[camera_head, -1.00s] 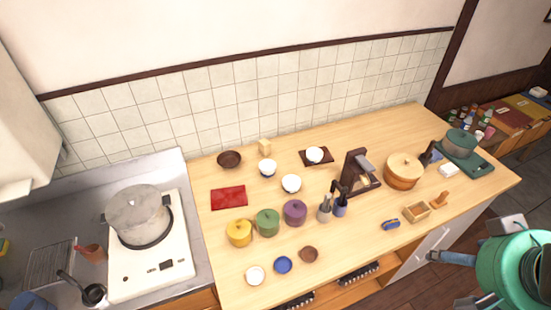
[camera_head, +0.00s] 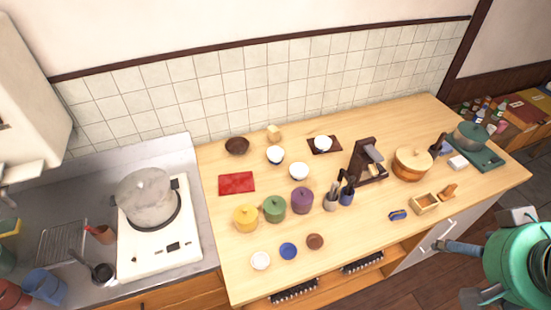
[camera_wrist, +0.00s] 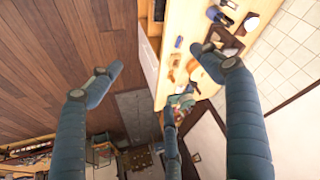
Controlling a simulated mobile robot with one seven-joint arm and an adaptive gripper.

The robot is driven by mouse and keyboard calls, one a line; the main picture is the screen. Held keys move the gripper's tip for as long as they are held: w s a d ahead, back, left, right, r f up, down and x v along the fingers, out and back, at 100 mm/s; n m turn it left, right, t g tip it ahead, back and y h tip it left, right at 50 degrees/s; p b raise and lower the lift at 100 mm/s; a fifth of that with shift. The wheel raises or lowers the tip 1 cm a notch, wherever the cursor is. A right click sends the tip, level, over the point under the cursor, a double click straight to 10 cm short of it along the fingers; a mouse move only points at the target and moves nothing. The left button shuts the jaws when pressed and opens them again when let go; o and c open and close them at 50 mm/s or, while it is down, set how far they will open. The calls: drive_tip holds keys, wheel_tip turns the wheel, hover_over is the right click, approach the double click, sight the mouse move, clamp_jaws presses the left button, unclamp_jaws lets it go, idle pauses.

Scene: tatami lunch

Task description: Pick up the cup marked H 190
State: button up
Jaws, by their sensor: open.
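No marking H 190 is readable in either view, so I cannot tell which vessel bears it. Small white cups or bowls stand on the wooden counter: one at the back (camera_head: 275,154), one nearer (camera_head: 299,171), and one on a dark tray (camera_head: 323,143). Blue cup-like vessels (camera_head: 43,283) stand at the lower left by the sink, partly cut off.
A pot (camera_head: 146,196) sits on the white stove (camera_head: 152,263). Yellow, green and purple (camera_head: 302,200) lidded pots line the counter (camera_head: 350,255). A utensil holder (camera_head: 346,196), a dark wooden stand (camera_head: 362,160) and a wooden tub (camera_head: 412,165) stand further right. Wooden floor lies in front.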

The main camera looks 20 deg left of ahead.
sight(275, 148)
drive_tip(key=w+a+r+b, duration=0.1)
drive_tip(key=w+a, duration=0.3)
drive_tip(key=w, duration=0.4)
drive_tip(key=w+a+r, duration=0.1)
drive_tip(key=w+a, duration=0.4)
drive_tip(key=w, duration=0.4)
drive_tip(key=w+a+f+n+b, duration=0.1)
drive_tip(key=w+a+f, duration=0.2)
drive_tip(key=w+a, duration=0.4)
drive_tip(key=w+a+f+n, duration=0.1)
drive_tip(key=w+a+f, duration=0.2)
drive_tip(key=w+a, duration=0.4)
drive_tip(key=w+a+f, duration=0.3)
drive_tip(key=a+f, duration=0.4)
drive_tip(key=a, duration=0.4)
drive_tip(key=w+a+f+n+y+b, duration=0.1)
drive_tip(key=w+a+f, duration=0.1)
drive_tip(key=a+f, duration=0.6)
drive_tip(key=w+a+f+g+b, duration=0.1)
drive_tip(key=w+a+f, duration=0.2)
drive_tip(key=a+f, duration=0.5)
drive_tip(key=a, duration=0.6)
drive_tip(key=shift+w+n, duration=0.3)
drive_tip(key=shift+w, duration=0.05)
drive_tip(key=shift+a+f, duration=0.1)
drive_tip(key=shift+f, duration=0.05)
